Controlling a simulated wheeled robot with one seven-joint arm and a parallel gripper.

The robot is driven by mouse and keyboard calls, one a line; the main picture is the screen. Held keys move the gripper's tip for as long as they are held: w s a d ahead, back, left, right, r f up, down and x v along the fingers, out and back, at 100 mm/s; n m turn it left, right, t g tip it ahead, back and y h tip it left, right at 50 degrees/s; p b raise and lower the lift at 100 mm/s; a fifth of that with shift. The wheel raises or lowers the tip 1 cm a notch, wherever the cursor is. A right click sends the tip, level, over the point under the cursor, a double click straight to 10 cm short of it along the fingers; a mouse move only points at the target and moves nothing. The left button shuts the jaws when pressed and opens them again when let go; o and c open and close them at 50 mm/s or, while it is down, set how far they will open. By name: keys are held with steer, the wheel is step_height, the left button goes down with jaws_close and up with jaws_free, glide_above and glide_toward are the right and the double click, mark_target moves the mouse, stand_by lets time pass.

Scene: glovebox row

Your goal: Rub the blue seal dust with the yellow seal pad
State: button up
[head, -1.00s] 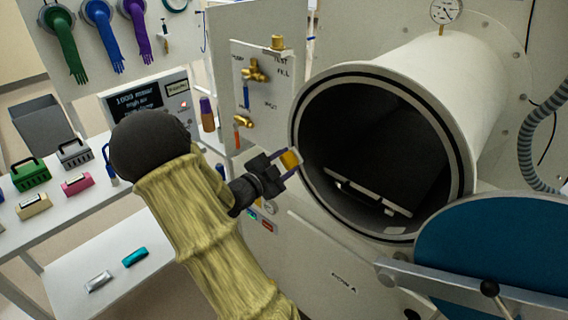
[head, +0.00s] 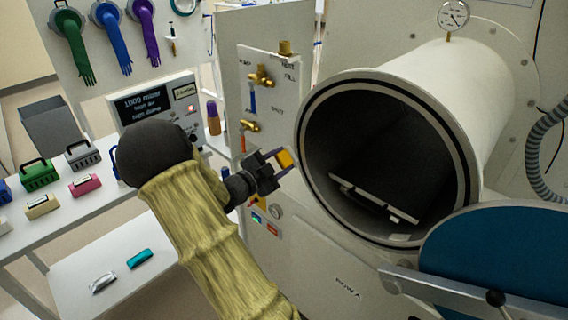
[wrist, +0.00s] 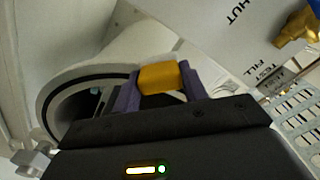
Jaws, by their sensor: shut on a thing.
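My gripper (head: 283,163) is shut on the yellow seal pad (head: 286,158), a small yellow-orange block. In the wrist view the pad (wrist: 160,78) sits between the two purple fingers of my gripper (wrist: 158,84). The pad is just left of the round chamber mouth, close to its rim (head: 302,135); a narrow gap seems to show between them. The rim carries a black seal ring (head: 388,78) and also shows in the wrist view (wrist: 62,80). I cannot make out any blue dust on the rim or seal in either view.
A blue round door (head: 495,245) stands open at the lower right, with a metal bar across it. Brass valves (head: 262,76) stick out from the panel behind my gripper. The left bench holds several coloured cases, including a green one (head: 40,175). A tray lies inside the chamber.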

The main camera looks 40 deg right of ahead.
steer(key=shift+s+a, duration=0.15)
steer(key=shift+a, duration=1.35)
steer(key=shift+s+a, duration=0.15)
steer(key=shift+a, duration=1.35)
steer(key=a, duration=0.3)
steer(key=shift+s, duration=0.1)
